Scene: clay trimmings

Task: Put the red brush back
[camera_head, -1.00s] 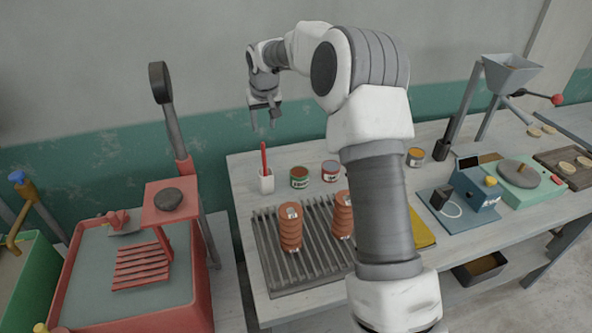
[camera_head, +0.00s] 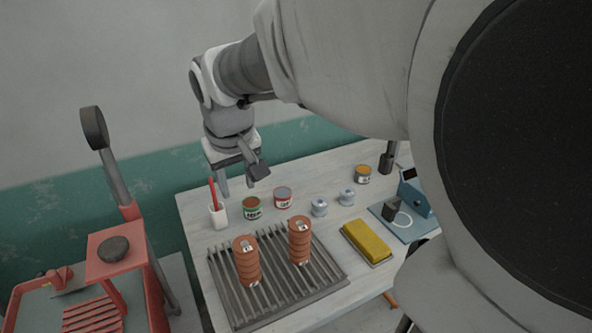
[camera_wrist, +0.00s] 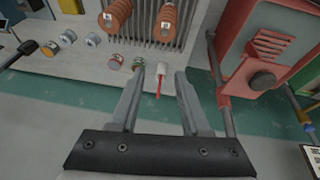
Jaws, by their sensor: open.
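The red brush (camera_head: 213,193) stands upright in a white cup (camera_head: 218,216) at the back left of the bench. In the wrist view the red brush (camera_wrist: 159,86) sticks out of the white cup (camera_wrist: 161,68) toward me, between the lines of my two fingers. My gripper (camera_head: 236,184) is open and empty, above and behind the cup in the head view. In the wrist view my gripper (camera_wrist: 158,75) shows its two fingers spread apart, with nothing held between them.
A green-labelled can (camera_head: 252,208) and a red-labelled can (camera_head: 283,197) stand right of the cup. Two stacks of orange discs (camera_head: 246,261) stand on a slatted grey rack (camera_head: 325,272) in front. A yellow block (camera_head: 367,241) lies to the right. A red stand (camera_head: 117,254) is at left.

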